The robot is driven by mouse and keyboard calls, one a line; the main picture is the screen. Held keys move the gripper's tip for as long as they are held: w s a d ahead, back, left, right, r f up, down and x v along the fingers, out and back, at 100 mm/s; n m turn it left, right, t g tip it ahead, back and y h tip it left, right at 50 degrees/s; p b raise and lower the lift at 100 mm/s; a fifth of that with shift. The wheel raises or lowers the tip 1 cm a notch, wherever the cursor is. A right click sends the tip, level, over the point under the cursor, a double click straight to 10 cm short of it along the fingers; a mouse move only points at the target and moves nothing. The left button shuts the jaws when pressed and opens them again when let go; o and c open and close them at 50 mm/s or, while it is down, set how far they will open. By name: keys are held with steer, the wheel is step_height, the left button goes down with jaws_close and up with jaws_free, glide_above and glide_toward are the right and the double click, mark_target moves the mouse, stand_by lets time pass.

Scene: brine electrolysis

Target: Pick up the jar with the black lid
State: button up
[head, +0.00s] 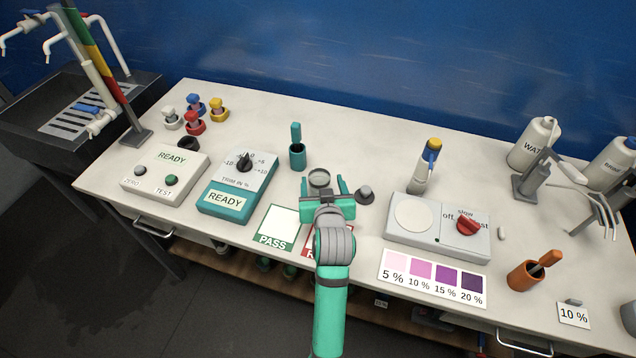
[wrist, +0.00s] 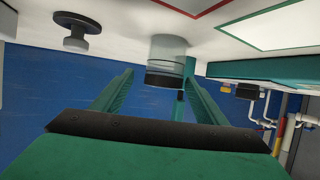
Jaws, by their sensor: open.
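The jar (head: 319,178) stands on the white bench just ahead of my gripper; its round top shows in the head view. In the wrist view, which looks inverted, the jar (wrist: 168,48) is clear glass with a dark lid (wrist: 165,80). My gripper (head: 323,184) is open and empty, low over the bench. In the wrist view its two fingers (wrist: 159,68) spread to either side of the jar, which appears nearer the right finger. I cannot tell how deep the jar sits between them.
A dark knob-shaped object (head: 365,193) stands close right of my gripper. A teal holder (head: 297,155) stands behind and left. The PASS card (head: 277,227) lies front left. A white dial device (head: 437,226) is to the right, with a colour chart (head: 433,278) before it.

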mark_target(319, 175)
steer(key=shift+w+f, duration=0.35)
steer(key=shift+w, duration=0.3)
steer(key=shift+a+f+x, duration=0.1)
steer(key=shift+a+x, duration=0.1)
steer(key=shift+x, duration=1.2)
steer(key=shift+a+f+x, duration=0.1)
steer(key=shift+a+x, duration=0.05)
steer(key=shift+x, duration=1.25)
steer(key=shift+s, duration=0.1)
steer(key=shift+c, duration=0.7)
steer(key=c, duration=1.1)
steer(key=shift+r, duration=0.1)
steer(key=shift+c, duration=0.2)
